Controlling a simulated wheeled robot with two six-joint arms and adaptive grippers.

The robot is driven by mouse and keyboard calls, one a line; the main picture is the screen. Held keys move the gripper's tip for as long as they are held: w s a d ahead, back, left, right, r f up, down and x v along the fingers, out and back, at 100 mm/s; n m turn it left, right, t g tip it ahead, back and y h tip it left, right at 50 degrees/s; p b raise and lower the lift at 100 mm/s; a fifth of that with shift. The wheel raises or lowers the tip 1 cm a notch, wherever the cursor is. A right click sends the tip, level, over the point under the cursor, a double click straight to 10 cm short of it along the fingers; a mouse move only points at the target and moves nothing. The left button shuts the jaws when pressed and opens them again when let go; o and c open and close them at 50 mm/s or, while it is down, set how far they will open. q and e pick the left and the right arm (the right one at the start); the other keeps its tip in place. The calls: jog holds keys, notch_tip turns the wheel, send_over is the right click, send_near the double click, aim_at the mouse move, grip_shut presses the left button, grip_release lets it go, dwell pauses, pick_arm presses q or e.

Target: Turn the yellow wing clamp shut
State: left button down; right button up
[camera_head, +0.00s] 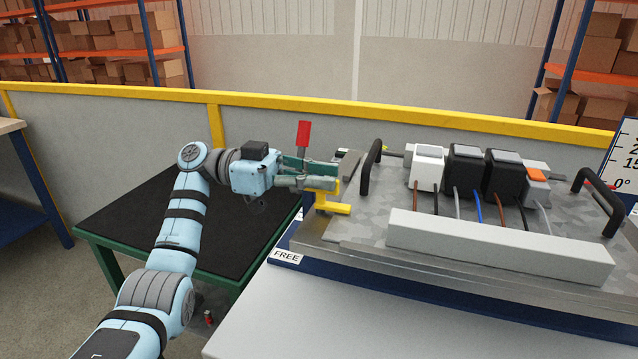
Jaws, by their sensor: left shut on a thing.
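The yellow wing clamp (333,207) sits at the left edge of the metal mounting plate (352,226), near the FREE label (287,257). My left gripper (330,178) comes in from the left and is shut on the upper part of the clamp. The fingers hide some of the clamp's top, and its lower yellow arm shows below them, pointing right. A red tab (303,134) stands upright just behind the fingers. My right gripper is not in view.
The plate carries black handles (371,163), several device blocks (465,168) with wires, and a long white duct (498,247). A dark-topped green table (140,220) stands at left behind my arm. A low grey wall with a yellow rail (400,115) runs behind.

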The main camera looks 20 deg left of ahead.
pick_arm(q)
jog(key=shift+f+m+g, duration=0.2)
jog(key=shift+m+g, duration=0.1)
jog(key=shift+g, duration=0.3)
jog(key=c, duration=1.7)
grip_release()
jog(key=shift+s, duration=0.15)
jog(key=shift+d, duration=0.1)
jog(key=shift+w, duration=0.2)
jog(key=shift+r, duration=0.3)
notch_tip(320, 180, up, 10)
jog(key=shift+f, duration=0.25)
